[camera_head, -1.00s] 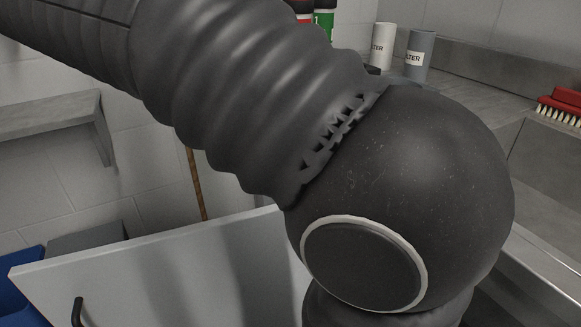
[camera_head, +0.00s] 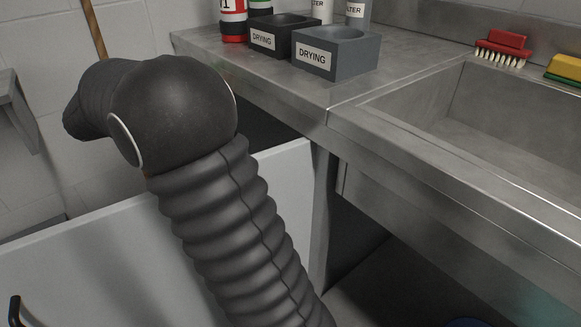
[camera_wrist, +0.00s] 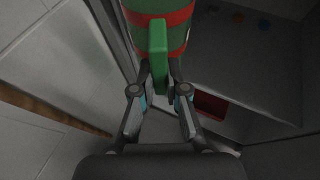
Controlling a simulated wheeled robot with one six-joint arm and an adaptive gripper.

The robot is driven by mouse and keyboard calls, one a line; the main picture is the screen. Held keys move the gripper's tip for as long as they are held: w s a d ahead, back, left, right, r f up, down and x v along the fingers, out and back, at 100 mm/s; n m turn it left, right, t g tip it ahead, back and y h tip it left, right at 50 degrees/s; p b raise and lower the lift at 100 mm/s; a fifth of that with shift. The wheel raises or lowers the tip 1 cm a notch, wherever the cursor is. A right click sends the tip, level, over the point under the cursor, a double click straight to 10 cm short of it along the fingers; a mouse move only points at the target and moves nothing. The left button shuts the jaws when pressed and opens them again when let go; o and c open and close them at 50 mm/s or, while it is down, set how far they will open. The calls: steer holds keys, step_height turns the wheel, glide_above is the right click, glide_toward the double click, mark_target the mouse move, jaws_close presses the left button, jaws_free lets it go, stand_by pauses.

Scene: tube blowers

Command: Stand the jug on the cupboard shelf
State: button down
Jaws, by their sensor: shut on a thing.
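The jug (camera_wrist: 180,35) is green with red bands and a green handle, at the top of the wrist view, partly cut off by the frame edge. My gripper (camera_wrist: 160,78) is shut on the jug's handle, one finger on each side. The grey cupboard shelf (camera_wrist: 240,75) lies beyond and to the right of the jug in the wrist view. In the head view my arm hides the gripper and jug. The pale open cupboard door (camera_head: 100,255) stands behind my arm. I cannot tell whether the jug touches the shelf.
A steel counter (camera_head: 235,58) carries two boxes marked DRYING (camera_head: 338,55) and several bottles. To the right is a sink (camera_head: 500,120) with a red brush (camera_head: 503,45). A red object (camera_wrist: 210,105) lies below the shelf in the wrist view. A metal cupboard post (camera_head: 322,220) stands beside my arm.

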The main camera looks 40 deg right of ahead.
steer(key=s+d+f+m+g+h+p, duration=0.1)
steer(key=s+d+f+m+g+p, duration=0.15)
steer(key=s+d+f, duration=0.4)
steer(key=s+d+f+m+g+p, duration=0.1)
steer(key=s+d+f+m+g, duration=0.25)
steer(key=d, duration=0.55)
steer(key=shift+n, duration=0.4)
steer(key=shift+s+d+f, duration=0.15)
steer(key=shift+s+f, duration=0.05)
steer(key=shift+f, duration=1.7)
steer(key=shift+s+d+f, duration=0.15)
steer(key=shift+d+f, duration=0.05)
steer(key=shift+f, duration=1.65)
steer(key=shift+s+d+f, duration=0.15)
steer(key=shift+s+f, duration=0.05)
steer(key=shift+f, duration=1.7)
steer(key=shift+f, duration=0.1)
steer(key=c, duration=1.2)
jaws_free()
